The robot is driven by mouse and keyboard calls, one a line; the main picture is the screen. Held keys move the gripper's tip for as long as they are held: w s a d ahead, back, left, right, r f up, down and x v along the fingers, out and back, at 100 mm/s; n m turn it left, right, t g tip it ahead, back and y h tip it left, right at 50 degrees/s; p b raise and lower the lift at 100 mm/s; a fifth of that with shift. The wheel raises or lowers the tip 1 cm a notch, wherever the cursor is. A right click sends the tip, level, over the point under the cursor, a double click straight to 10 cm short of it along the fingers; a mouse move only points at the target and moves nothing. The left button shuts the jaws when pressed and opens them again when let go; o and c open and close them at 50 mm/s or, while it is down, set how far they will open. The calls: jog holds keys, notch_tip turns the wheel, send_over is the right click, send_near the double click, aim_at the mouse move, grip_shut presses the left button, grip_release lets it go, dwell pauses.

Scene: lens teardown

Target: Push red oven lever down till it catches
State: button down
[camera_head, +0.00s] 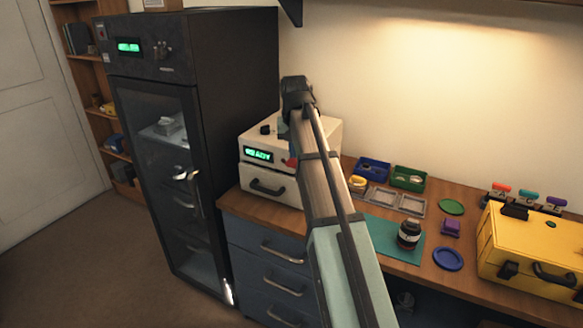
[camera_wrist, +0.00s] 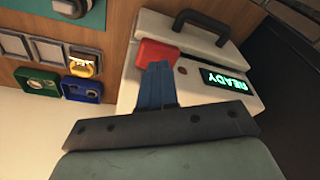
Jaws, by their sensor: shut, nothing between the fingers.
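The oven (camera_head: 268,180) is a cream box on the wooden bench, with a green "READY" display and a dark front handle. Its red lever (camera_head: 292,161) shows only as a sliver beside my arm in the head view. In the wrist view the red lever (camera_wrist: 157,53) is a block on the oven's face. My gripper (camera_wrist: 158,70) is shut and empty, its blue fingertips at the lever's edge; whether they touch cannot be told. In the head view my arm hides most of the gripper.
A tall dark cabinet (camera_head: 190,60) stands left of the oven. To the right are a blue bin (camera_head: 373,168), a green bin (camera_head: 407,179), grey trays, a dark lens (camera_head: 409,234) on a teal mat (camera_head: 385,240), and a yellow case (camera_head: 530,250).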

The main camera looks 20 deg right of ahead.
aim_at(294, 162)
jog(key=shift+f, duration=0.3)
jog(key=shift+f, duration=1.9)
jog(key=shift+r, duration=4.5)
